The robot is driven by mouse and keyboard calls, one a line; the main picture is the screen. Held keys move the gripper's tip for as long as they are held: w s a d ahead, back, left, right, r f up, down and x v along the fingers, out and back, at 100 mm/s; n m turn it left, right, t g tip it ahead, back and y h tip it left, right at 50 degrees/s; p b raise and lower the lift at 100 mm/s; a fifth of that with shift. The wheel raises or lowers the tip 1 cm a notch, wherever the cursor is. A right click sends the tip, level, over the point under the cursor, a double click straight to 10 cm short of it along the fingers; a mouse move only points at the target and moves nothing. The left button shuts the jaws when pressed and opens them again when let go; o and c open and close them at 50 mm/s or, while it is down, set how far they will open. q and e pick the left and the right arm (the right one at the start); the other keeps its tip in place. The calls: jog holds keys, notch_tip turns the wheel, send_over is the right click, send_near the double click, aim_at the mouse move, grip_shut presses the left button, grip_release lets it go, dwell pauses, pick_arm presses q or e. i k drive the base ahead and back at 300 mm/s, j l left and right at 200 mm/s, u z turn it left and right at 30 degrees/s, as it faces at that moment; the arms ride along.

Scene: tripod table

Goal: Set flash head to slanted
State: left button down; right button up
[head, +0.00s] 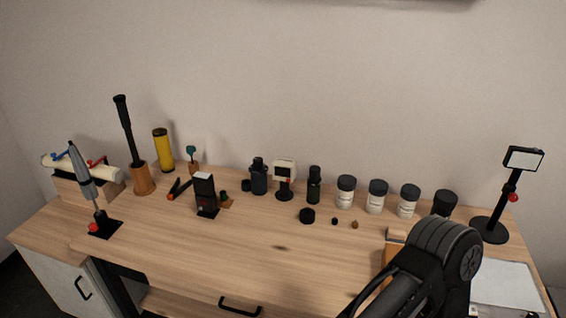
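A black camera flash (206,196) stands on a flat foot left of the middle of the table, with a pale top face on its head. Its head appears upright, in line with the body, though its exact angle is hard to tell at this size. A small beige-headed device (285,170) with a red spot stands on a round black base farther right. Neither gripper shows in the head view. One of my arms fills the lower right, and its gripper end is hidden or out of frame.
The wooden table (190,265) is clear along its front middle. A grey tool (81,172) stands left of the flash. A black-handled tool in a wooden holder (143,179), a yellow cylinder (163,150) and several jars (377,197) stand behind. A lamp (523,159) stands at right.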

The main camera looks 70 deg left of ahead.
aim_at(203, 185)
jog(key=u, duration=2.95)
